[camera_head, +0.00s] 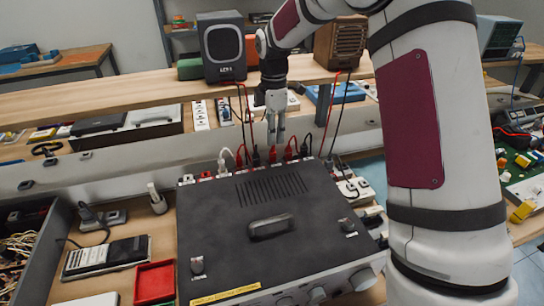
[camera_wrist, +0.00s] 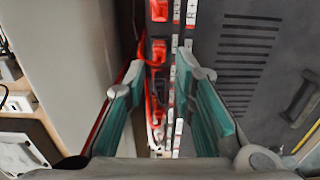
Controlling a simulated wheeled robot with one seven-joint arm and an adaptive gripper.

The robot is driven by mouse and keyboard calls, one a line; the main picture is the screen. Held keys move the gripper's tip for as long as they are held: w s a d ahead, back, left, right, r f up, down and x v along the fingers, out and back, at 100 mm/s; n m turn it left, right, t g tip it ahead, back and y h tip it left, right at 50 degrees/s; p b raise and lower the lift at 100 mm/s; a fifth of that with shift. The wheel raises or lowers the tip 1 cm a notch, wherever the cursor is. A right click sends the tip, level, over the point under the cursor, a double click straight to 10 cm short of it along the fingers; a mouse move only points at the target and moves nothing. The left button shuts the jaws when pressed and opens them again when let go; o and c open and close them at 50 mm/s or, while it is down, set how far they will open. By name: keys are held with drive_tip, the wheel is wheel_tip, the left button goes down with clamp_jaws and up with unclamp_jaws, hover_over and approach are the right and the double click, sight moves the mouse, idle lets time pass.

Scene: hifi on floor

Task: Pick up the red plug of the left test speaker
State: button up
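The left test speaker (camera_head: 222,48) is a dark grey box with a round cone on the back shelf. A red and a black cable hang from it towards the black amplifier (camera_head: 225,225). A red plug (camera_head: 240,157) stands at the amplifier's rear edge; other red and black plugs stand to its right. My gripper (camera_head: 276,138) points down above this plug row. In the wrist view my gripper (camera_wrist: 163,80) is open, with red cable and red terminals (camera_wrist: 158,52) between and beyond its fingers. Nothing is visibly held. Which red plug lies between the fingers I cannot tell.
A wooden speaker (camera_head: 340,45) stands right of the grey one, with its own hanging cables. A white plug (camera_head: 222,160) stands left of the red plug. A long pale ledge runs behind the amplifier. A red tray (camera_head: 154,281) and a phone-like device (camera_head: 106,257) lie left.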

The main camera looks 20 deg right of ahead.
sight(272, 152)
drive_tip(key=shift+a+f+p, duration=0.15)
drive_tip(key=shift+f+p, duration=0.45)
drive_tip(key=shift+f, duration=3.05)
clamp_jaws()
